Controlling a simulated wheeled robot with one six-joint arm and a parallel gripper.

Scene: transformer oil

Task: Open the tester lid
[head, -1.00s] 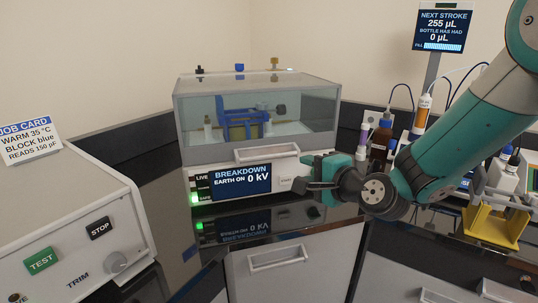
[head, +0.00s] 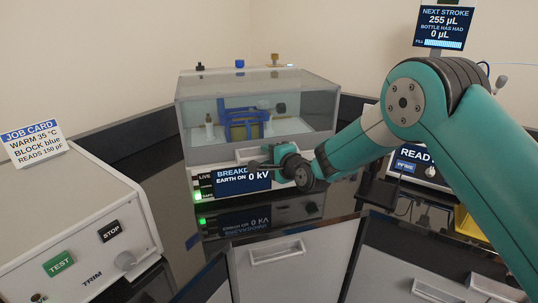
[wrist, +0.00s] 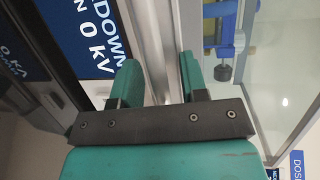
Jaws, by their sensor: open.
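The tester (head: 180,150) is a pale box with a clear lid (head: 255,90) that is down over a blue-framed cell (head: 243,122). The pale lid handle (head: 247,154) is on the lid's front, above the display reading "EARTH ON 0 kV" (head: 236,181). My gripper (head: 264,164) is at the right part of the handle and partly hides it and the display. In the wrist view, my gripper (wrist: 160,80) is open, with its two green fingers apart and a pale bar running between them. I cannot tell whether the fingers touch it.
A grey instrument with TEST and STOP buttons (head: 80,225) stands at the left, with a job card (head: 32,143) on it. A READY unit (head: 414,165) and a dosing screen (head: 444,27) are at the right, partly behind my arm. The glossy dark bench (head: 165,205) is clear before the tester.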

